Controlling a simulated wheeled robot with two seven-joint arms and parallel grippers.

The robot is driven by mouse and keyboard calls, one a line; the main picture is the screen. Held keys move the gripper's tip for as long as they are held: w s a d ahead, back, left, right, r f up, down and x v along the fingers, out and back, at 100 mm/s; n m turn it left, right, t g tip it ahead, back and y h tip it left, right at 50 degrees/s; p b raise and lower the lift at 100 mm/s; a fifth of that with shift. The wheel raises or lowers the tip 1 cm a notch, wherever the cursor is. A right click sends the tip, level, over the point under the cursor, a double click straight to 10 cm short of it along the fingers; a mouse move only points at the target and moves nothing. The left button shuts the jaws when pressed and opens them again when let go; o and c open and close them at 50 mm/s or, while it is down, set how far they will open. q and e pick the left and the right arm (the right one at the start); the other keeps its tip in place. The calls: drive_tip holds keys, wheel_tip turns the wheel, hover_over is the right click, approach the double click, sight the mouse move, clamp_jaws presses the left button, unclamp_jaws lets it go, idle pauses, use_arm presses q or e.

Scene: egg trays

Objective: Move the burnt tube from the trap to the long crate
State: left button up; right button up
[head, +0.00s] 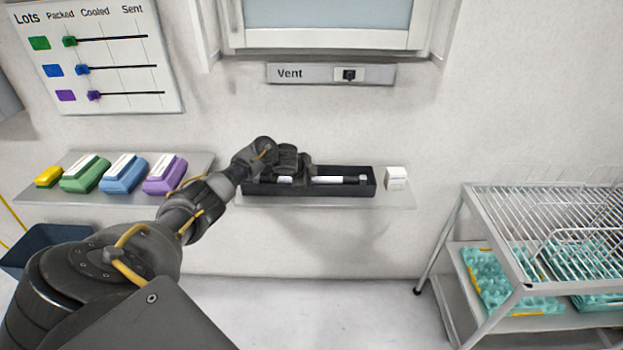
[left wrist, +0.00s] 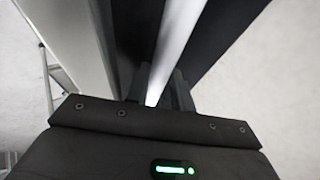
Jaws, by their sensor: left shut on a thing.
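The long crate (head: 310,191) is a black, narrow open box on the wall shelf in the head view. A white tube (head: 335,180) with a dark right end lies lengthwise in it. My left gripper (head: 301,174) is at the crate's left half, over the tube, and hides part of it. In the left wrist view my left gripper (left wrist: 162,88) is shut on the white tube (left wrist: 178,38), with the dark crate wall (left wrist: 230,35) alongside. Whether the tube rests on the crate's floor cannot be told. The trap cannot be made out. My right gripper is out of view.
A small white box (head: 397,178) stands right of the crate on the shelf (head: 390,201). Several coloured packs (head: 125,173) sit on a left shelf. A wire rack trolley (head: 505,240) with teal trays stands at right. A vent sign (head: 330,73) is above.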

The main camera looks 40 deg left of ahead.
use_arm(q)
drive_tip(key=o, duration=0.9)
drive_tip(key=shift+s, duration=0.1)
drive_tip(key=shift+c, duration=0.2)
drive_tip(key=v, duration=1.1)
